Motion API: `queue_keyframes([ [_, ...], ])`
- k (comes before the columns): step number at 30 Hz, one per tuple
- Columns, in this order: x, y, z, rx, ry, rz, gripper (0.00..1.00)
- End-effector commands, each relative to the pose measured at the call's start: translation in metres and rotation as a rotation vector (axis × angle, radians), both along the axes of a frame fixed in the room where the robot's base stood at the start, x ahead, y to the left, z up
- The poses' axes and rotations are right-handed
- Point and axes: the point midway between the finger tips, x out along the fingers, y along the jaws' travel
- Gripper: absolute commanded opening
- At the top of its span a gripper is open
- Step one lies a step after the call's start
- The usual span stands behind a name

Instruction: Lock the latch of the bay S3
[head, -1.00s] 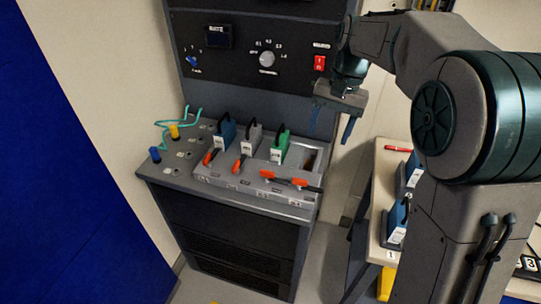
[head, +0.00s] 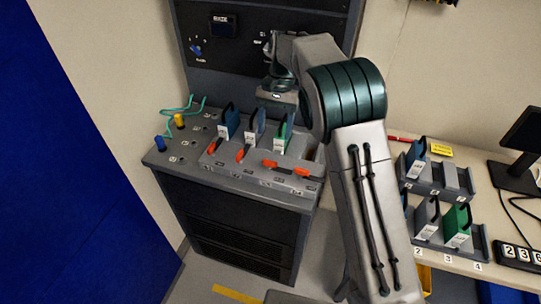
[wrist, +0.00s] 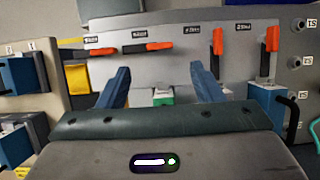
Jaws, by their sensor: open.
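The bay rack (head: 258,187) stands on the console with a row of orange latches at its front. The third latch from the left, taken as S3's (head: 272,163), lies sideways below the green module (head: 283,136); it also shows in the wrist view (wrist: 159,46), where the labels are upside down and hard to read. The fourth (head: 303,171) lies sideways like S3's. My gripper (wrist: 161,82) is open and empty above the rack, its blue fingers apart, the green module between them in the picture.
A blue module (head: 229,120) and a grey module (head: 256,126) stand left of the green one. Blue and yellow plugs (head: 179,120) with a teal cable are at the console's left. The upright panel (head: 225,60) rises behind. A side table (head: 475,166) holds more modules at right.

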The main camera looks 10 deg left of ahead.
Motion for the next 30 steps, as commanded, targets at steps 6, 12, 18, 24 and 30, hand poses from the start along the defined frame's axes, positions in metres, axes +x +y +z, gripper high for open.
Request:
queue_keyframes([
  [6,-0.018,0.001,-0.040,-0.002,0.003,0.000,0.60],
  [12,-0.030,0.002,-0.070,-0.001,0.002,0.000,0.60],
  [18,-0.035,0.002,-0.083,0.000,-0.001,0.000,0.60],
  [24,-0.035,0.002,-0.085,0.001,-0.002,0.000,0.60],
  [30,-0.035,0.002,-0.085,0.001,-0.001,0.000,0.27],
])
